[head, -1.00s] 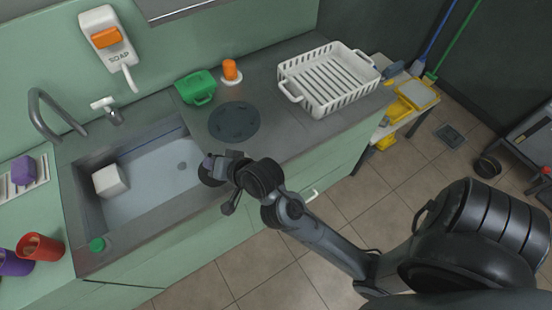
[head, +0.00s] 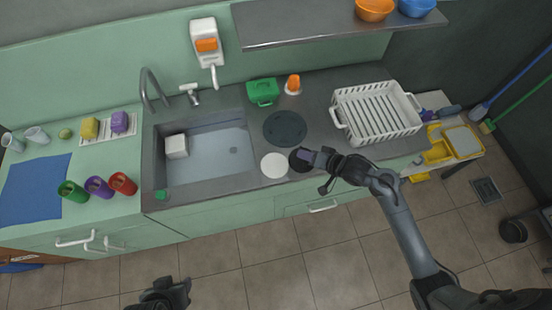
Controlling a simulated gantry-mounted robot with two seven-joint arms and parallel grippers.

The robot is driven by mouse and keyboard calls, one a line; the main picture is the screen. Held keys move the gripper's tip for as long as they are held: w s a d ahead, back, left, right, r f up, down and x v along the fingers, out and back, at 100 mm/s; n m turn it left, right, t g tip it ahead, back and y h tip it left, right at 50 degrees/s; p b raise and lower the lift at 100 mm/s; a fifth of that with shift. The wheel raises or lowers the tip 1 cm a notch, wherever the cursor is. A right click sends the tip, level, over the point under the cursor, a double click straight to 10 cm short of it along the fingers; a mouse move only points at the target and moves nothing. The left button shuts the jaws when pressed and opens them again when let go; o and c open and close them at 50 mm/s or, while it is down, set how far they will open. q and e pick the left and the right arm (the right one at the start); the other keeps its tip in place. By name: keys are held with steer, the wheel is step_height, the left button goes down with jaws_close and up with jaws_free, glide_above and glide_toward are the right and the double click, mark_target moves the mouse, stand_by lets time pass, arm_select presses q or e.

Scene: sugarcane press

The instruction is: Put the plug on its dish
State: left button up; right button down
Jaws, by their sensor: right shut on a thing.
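The plug (head: 299,165) looks like a dark round disc. My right gripper (head: 307,156) is shut on it near the counter's front edge, to the right of the sink. The fingers partly cover the plug, and I cannot tell whether it touches the counter. A flat white round dish (head: 274,165) lies on the counter just left of the plug, between it and the sink. No plug lies on the dish. My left gripper (head: 167,294) is low at the bottom edge, away from the counter, and its jaws are unclear.
The sink (head: 215,160) holds a white block (head: 176,146). A dark round plate (head: 285,128) lies behind the dish. A white rack (head: 376,112) stands to the right. A green box (head: 262,91) and an orange item (head: 293,84) stand at the back. Cups (head: 98,186) stand left of the sink.

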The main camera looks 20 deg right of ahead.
steer(key=shift+s+d+r+p, duration=0.15)
steer(key=shift+s+d+p, duration=0.1)
steer(key=shift+s+p, duration=0.1)
steer(key=b, duration=0.2)
glide_above(278, 168)
step_height(278, 168, down, 7)
arm_select(q)
steer(key=shift+f, duration=0.3)
arm_select(e)
steer(key=shift+w+f, duration=0.15)
steer(key=shift+f, duration=0.85)
steer(key=shift+w+f, duration=0.1)
steer(key=shift+f, duration=0.85)
steer(key=shift+a+f, duration=0.1)
arm_select(q)
steer(key=shift+a, duration=0.2)
arm_select(e)
steer(key=c, duration=1.1)
jaws_free()
steer(key=shift+s, duration=0.15)
